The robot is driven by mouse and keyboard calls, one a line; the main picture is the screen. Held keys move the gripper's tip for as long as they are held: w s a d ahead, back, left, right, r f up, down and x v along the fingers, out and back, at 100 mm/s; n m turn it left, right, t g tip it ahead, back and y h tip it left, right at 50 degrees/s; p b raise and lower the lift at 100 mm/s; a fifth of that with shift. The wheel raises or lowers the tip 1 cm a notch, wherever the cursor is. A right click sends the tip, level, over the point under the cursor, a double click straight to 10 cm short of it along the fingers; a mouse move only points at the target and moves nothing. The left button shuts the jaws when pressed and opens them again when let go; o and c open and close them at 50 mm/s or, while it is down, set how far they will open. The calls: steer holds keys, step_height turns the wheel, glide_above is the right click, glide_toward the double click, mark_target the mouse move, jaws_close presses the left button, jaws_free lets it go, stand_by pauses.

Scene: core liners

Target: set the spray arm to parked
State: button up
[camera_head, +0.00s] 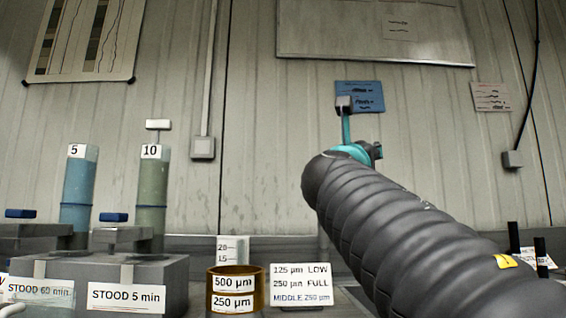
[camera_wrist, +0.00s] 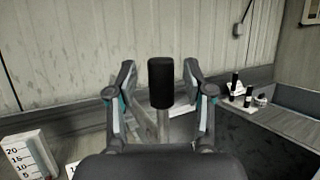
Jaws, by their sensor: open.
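In the wrist view a black cylindrical grip (camera_wrist: 160,82) stands upright on a grey post (camera_wrist: 162,126). It may be the handle of the spray arm; no label on it shows. My gripper (camera_wrist: 159,74) is open, with one finger to the left and one to the right of the black grip in the picture. Gaps show on both sides; how far ahead of the fingertips the grip lies, I cannot tell. In the head view my gripper (camera_head: 345,106) is raised in front of the wall, and my thick arm hides the grip and post.
In the head view, labelled cylinders (camera_head: 78,190) stand at left by a grey block (camera_head: 150,280). A brass sieve stack (camera_head: 236,289) and a white label card (camera_head: 301,287) are left of my arm. Small black items (camera_wrist: 240,90) stand on the right bench in the wrist view.

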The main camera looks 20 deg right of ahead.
steer(key=v, duration=1.1)
steer(key=shift+s+f, duration=0.1)
